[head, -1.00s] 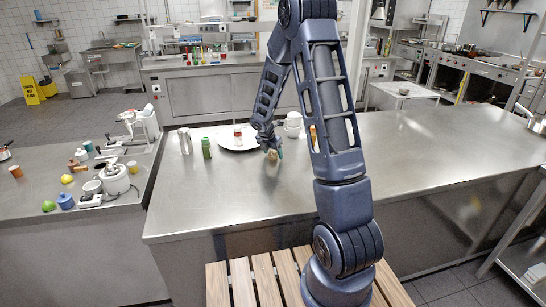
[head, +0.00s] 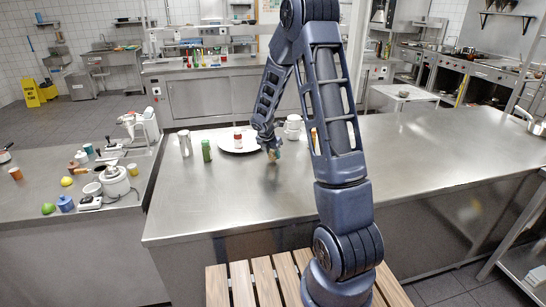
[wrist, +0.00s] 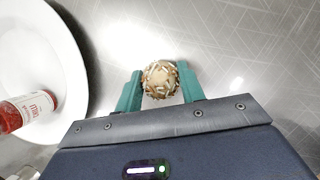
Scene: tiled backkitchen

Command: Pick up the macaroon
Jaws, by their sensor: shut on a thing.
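The macaroon (wrist: 160,80) is a small round tan ball with pale flecks. In the wrist view it sits between the two teal fingers of my gripper (wrist: 160,87), which are shut on it. In the head view my gripper (head: 274,152) is just above the steel counter (head: 230,200), in front of the plate, and the macaroon is small and partly hidden by the fingers there. It looks slightly off the counter, but the gap is hard to judge.
A green bottle (head: 206,150), a metal shaker (head: 185,144) and a white mug (head: 293,122) stand nearby. The counter's right half is clear.

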